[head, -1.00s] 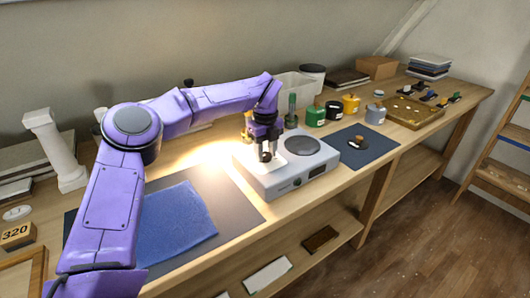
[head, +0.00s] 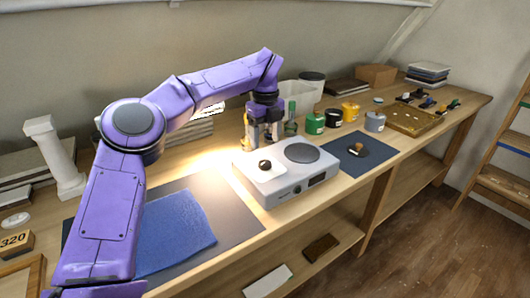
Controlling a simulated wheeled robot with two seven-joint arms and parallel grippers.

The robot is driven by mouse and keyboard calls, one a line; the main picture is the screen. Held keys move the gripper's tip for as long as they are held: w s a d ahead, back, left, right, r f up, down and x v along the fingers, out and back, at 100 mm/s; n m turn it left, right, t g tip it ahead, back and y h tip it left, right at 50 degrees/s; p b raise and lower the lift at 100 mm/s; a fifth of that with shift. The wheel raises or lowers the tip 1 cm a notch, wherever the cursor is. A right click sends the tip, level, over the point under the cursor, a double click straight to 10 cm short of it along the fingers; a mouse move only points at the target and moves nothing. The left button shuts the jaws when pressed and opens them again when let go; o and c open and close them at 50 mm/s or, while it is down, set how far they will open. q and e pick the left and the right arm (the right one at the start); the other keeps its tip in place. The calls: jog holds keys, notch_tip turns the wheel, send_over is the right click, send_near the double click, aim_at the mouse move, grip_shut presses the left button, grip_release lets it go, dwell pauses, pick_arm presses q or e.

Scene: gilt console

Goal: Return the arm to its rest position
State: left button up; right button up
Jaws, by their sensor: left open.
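My left arm, purple, comes in from the left and reaches over the bench. My left gripper (head: 263,143) points down just behind the white hotplate device (head: 286,184). It is open, and I see nothing between its fingers. A small dark round object (head: 265,165) sits on the white left plate of the device, apart from the gripper. The dark round plate (head: 302,152) on the right of the device is bare. My right gripper is not in view.
Green (head: 315,123), black and yellow (head: 350,111) jars stand behind the device. A dark mat (head: 361,154) with a small item lies to its right. A blue cloth (head: 178,232) lies at the left front. A white column (head: 54,158) stands at the far left.

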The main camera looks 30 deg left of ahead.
pick_arm(q)
jog(key=shift+r, duration=1.25)
